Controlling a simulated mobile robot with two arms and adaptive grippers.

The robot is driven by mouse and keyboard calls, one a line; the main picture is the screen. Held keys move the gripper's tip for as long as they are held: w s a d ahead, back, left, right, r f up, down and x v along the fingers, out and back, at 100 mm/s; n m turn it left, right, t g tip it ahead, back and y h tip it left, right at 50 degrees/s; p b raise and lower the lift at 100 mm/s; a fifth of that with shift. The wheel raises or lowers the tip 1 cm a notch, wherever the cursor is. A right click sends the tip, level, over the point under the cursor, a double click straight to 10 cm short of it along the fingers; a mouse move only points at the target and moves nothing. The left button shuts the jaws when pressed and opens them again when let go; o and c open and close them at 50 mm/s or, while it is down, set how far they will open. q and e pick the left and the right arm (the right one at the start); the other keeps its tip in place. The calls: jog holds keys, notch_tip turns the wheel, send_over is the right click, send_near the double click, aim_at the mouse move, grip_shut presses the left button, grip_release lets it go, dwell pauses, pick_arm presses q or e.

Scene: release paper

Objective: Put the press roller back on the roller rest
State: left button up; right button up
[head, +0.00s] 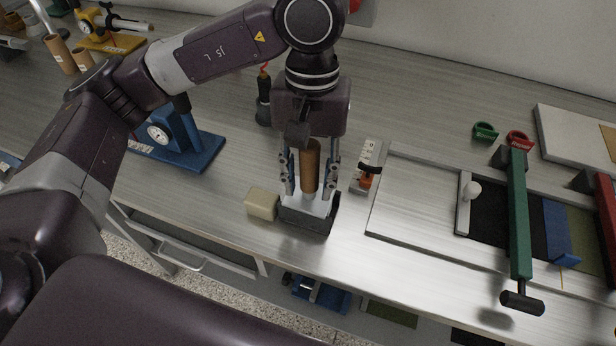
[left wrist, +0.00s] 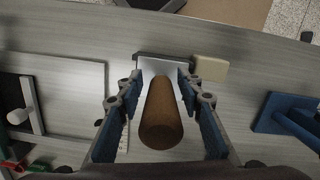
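A tool with a brown cylindrical handle (head: 310,168), which looks like the press roller, stands upright with a pale plate-like part below. Its foot is in or on a dark block (head: 305,219), apparently the roller rest, near the table's front edge. My left gripper (head: 310,188) points down with its fingers on either side of the handle; gaps show on both sides, so it looks open. The left wrist view shows the handle (left wrist: 160,115) between the spread fingers (left wrist: 161,82). The roller's lower end is partly hidden. My right gripper is not in view.
A cream block (head: 262,204) sits just left of the rest. A blue stand with a dial (head: 190,145) is further left. A small white-and-orange item (head: 366,165) and a framed pale board (head: 415,205) lie right. A green bar (head: 518,215) crosses the board's right part.

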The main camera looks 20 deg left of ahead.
aim_at(310, 144)
pick_arm(q)
jog(key=shift+o, duration=0.5)
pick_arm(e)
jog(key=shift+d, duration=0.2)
pick_arm(q)
jog(key=shift+r, duration=0.2)
jog(key=r, duration=0.5)
jog(key=w+r, duration=0.1)
jog(key=r, duration=0.1)
jog(key=shift+r, duration=0.25)
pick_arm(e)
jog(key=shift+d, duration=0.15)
pick_arm(q)
jog(key=shift+r, duration=0.1)
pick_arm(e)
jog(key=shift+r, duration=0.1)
